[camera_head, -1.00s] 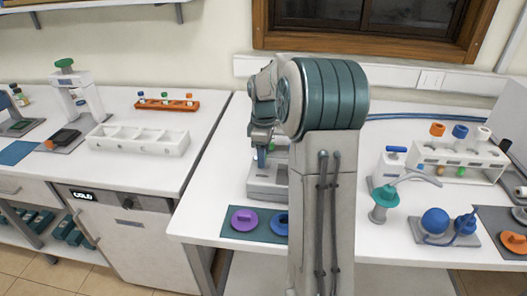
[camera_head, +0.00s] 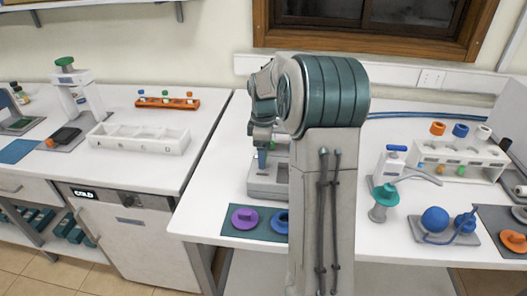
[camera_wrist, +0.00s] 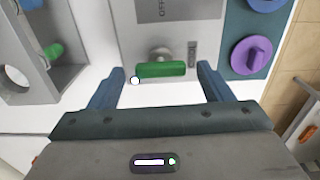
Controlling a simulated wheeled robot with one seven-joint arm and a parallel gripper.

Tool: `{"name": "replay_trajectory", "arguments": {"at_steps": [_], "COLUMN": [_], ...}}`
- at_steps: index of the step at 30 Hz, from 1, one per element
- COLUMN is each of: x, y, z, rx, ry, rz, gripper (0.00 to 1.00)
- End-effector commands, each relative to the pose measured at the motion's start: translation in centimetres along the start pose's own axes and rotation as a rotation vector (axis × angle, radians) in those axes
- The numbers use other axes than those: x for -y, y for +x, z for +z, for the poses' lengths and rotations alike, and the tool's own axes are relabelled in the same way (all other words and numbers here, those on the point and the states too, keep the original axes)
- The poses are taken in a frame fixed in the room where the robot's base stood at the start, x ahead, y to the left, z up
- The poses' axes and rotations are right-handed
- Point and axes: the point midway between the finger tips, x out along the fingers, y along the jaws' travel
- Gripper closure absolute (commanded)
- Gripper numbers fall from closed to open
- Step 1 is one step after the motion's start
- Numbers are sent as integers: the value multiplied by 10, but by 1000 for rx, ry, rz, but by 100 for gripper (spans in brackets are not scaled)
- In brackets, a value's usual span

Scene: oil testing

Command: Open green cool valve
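The green valve (camera_wrist: 162,69) is a bar-shaped handle on the face of a grey-white device (camera_wrist: 130,30) with an "OFF" label, in the wrist view. My gripper (camera_wrist: 162,72) is open, with one blue finger on each side of the green handle. The fingertips are near the handle's ends, and gaps show on both sides. In the head view my gripper (camera_head: 262,158) is over the grey device (camera_head: 265,188), and my arm hides part of it. The green valve is not visible there.
A purple knob (camera_head: 244,218) and a blue knob (camera_head: 281,221) sit on a dark mat in front of the device. A white rack (camera_head: 458,162) and a teal-capped valve (camera_head: 384,196) stand to the right.

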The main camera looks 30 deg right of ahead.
Motion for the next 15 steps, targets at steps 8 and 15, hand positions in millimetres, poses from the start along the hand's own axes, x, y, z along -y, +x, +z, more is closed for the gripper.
{"name": "replay_trajectory", "arguments": {"at_steps": [8,15], "x": [-1,-1], "y": [-12,-63], "z": [1,0], "rx": [1,-1], "ry": [2,2], "rz": [1,5], "gripper": [27,27]}}
